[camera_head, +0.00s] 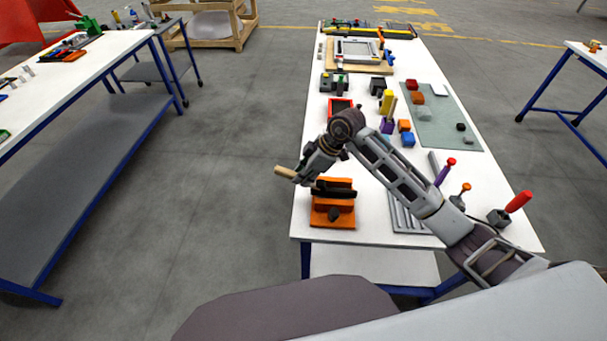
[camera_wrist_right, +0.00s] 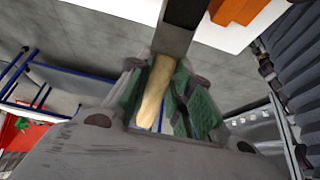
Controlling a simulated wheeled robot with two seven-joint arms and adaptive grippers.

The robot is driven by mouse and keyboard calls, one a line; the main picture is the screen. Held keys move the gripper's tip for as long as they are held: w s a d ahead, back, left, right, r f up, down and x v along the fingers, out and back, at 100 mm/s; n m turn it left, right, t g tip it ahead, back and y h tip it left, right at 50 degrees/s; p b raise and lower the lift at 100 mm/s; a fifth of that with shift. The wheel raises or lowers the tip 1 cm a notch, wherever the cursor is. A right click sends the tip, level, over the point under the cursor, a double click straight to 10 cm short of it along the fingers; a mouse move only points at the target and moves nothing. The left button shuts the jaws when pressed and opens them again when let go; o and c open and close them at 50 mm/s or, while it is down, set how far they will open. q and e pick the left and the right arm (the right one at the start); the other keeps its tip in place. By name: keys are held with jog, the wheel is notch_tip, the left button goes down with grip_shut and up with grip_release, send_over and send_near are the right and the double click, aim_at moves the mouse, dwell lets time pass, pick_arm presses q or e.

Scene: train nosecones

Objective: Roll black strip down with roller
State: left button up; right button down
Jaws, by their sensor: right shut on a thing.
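My right gripper (camera_head: 301,176) is shut on a tan wooden handle (camera_head: 284,173), likely the roller's, which sticks out to the left past the table edge. In the right wrist view the handle (camera_wrist_right: 155,92) lies between the green finger pads. A dark grey piece (camera_wrist_right: 184,12) shows at its far end; I cannot tell whether it is the roller head. The black strip (camera_head: 335,190) lies across the orange block (camera_head: 333,223) at the table's near left corner, just right of and below the gripper. Contact between roller and strip cannot be made out. My left gripper is not in view.
The white table (camera_head: 310,226) holds a grey ribbed tray (camera_head: 404,214) right of the block. Tools with purple, orange and red (camera_head: 518,201) handles stand along the right side. Coloured blocks and a green mat (camera_head: 440,125) lie farther back. Floor is open to the left.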

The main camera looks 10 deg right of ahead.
aim_at(316, 184)
jog(key=shift+s+d+p, duration=0.15)
jog(key=shift+d+p, duration=0.3)
jog(key=shift+d, duration=0.1)
dwell(0.6)
jog(key=shift+p, duration=0.35)
dwell(0.4)
jog(key=shift+s+d+p, duration=0.15)
jog(key=shift+d+p, duration=0.25)
jog(key=shift+d, duration=0.15)
dwell(0.8)
jog(key=shift+p, duration=0.3)
jog(key=shift+f, duration=0.1)
dwell(1.4)
jog(key=shift+p, duration=0.35)
jog(key=shift+s+d+p, duration=0.15)
jog(key=shift+d+p, duration=0.2)
jog(key=shift+d, duration=0.2)
dwell(0.5)
jog(key=shift+p, duration=0.35)
dwell(0.5)
jog(key=shift+d, duration=0.25)
dwell(0.5)
